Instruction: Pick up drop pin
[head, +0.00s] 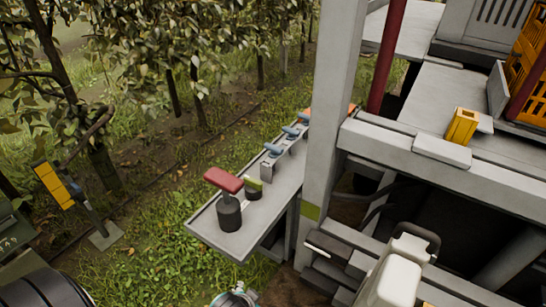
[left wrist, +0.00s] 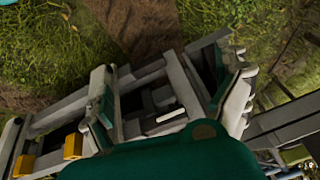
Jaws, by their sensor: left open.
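A row of handled pieces stands on a grey shelf (head: 200,222) in the head view. Nearest is a dark cylinder with a red T-shaped handle (head: 222,181). Beside it is a short dark piece with a green top (head: 253,185), and behind are several blue-handled pieces (head: 272,150). I cannot tell for certain which is the drop pin. My left gripper (left wrist: 168,65) is open and empty in the left wrist view, above the machine frame. A small teal and grey part of it shows at the bottom of the head view (head: 236,297), in front of and below the shelf.
Grey machine beams (head: 430,165) fill the right side, with a yellow block (head: 461,126) and orange crates (head: 525,75) on top. A yellow-headed post (head: 54,187) stands left. Grass (head: 150,240) lies open between.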

